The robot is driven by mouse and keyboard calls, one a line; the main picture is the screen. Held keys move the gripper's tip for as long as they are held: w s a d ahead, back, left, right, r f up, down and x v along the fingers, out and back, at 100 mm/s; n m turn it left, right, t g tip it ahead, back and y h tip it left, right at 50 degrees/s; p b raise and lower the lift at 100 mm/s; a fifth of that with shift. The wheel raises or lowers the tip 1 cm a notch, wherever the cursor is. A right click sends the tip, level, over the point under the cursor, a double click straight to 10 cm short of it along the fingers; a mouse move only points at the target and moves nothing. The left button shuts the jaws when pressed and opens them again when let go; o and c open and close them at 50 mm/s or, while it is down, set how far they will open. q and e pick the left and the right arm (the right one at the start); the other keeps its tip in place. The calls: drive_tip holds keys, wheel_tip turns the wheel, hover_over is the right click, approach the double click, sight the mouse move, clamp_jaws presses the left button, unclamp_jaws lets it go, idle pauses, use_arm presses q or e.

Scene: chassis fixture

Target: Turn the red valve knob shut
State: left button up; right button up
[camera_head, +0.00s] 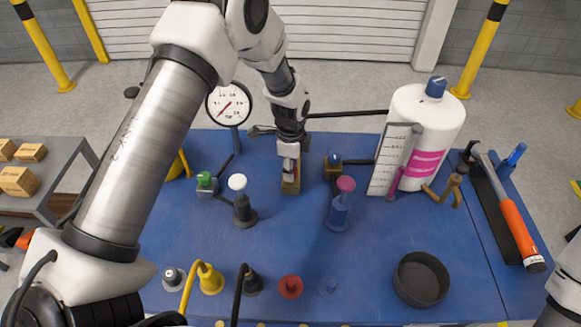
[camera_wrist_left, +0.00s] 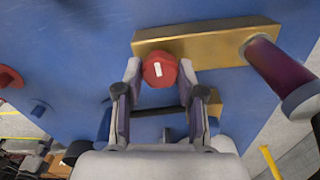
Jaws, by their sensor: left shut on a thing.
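The red valve knob (camera_wrist_left: 160,70) is a round red cap with a white mark on its face. It sits at a long brass block (camera_wrist_left: 205,46) in the left wrist view. My left gripper (camera_wrist_left: 160,77) has one finger on each side of the knob and is shut on it. In the head view my left gripper (camera_head: 290,158) points down at the brass block (camera_head: 290,187) near the middle of the blue table, and mostly hides the knob. My right gripper is not in view.
On the blue table (camera_head: 270,250), a green-topped valve (camera_head: 206,183) and white-knobbed post (camera_head: 241,200) stand left of the gripper. A magenta-knobbed blue post (camera_head: 340,208) stands right. A white tank (camera_head: 420,120), dark bowl (camera_head: 420,279) and orange-handled hammer (camera_head: 515,225) are farther right. A pressure gauge (camera_head: 229,104) stands behind.

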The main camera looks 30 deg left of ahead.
use_arm(q)
drive_tip(key=shift+s+f+m, duration=0.1)
drive_tip(key=shift+f+m, duration=0.05)
drive_tip(key=shift+m, duration=0.15)
drive_tip(key=o, duration=1.1)
drive_tip(key=shift+o, duration=0.2)
wheel_tip(320, 180, up, 12)
